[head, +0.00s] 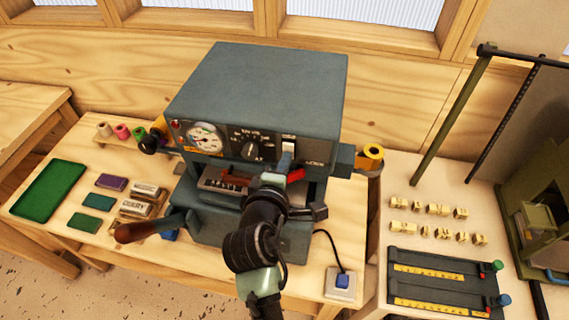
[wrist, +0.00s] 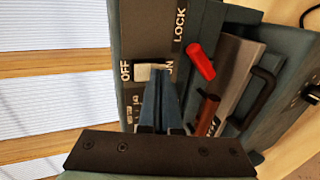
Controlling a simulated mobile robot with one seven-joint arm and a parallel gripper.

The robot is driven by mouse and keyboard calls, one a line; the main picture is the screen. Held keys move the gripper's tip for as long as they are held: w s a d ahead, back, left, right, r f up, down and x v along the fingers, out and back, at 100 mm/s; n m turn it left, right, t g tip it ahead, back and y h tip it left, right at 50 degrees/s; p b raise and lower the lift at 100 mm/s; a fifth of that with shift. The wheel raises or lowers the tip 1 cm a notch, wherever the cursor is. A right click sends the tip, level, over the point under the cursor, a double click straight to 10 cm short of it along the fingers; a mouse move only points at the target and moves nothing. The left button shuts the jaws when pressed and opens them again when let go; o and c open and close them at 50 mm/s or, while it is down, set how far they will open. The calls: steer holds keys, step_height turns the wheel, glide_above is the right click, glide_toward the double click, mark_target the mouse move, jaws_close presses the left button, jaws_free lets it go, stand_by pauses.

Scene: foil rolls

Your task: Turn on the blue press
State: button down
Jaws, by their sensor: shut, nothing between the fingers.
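The blue-grey press (head: 258,85) stands on the wooden table, with a gauge, a dial and a pale switch (head: 289,143) on its front. In the wrist view the switch (wrist: 148,73) sits between the OFF and ON labels; its ON end is partly hidden by my fingers. My gripper (head: 285,160) is shut and empty, its fingertips in front of the lower part of the switch. In the wrist view the tips of my gripper (wrist: 164,74) overlap the switch's ON side. I cannot tell whether they touch it, or which way it is tipped.
A red lever (wrist: 200,60) by the LOCK label and a red-brown handle (wrist: 207,112) are close beside my fingers. A wooden-handled crank (head: 137,231) sticks out left. Ink spools (head: 122,131), a green tray (head: 48,190) and a blue-plugged socket (head: 341,283) surround the press.

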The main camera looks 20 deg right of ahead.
stand_by(0.3)
steer(key=shift+w+r+t+p, duration=0.15)
steer(key=shift+r+t+p, duration=0.15)
steer(key=shift+r+p, duration=0.55)
steer(key=shift+d+r, duration=0.1)
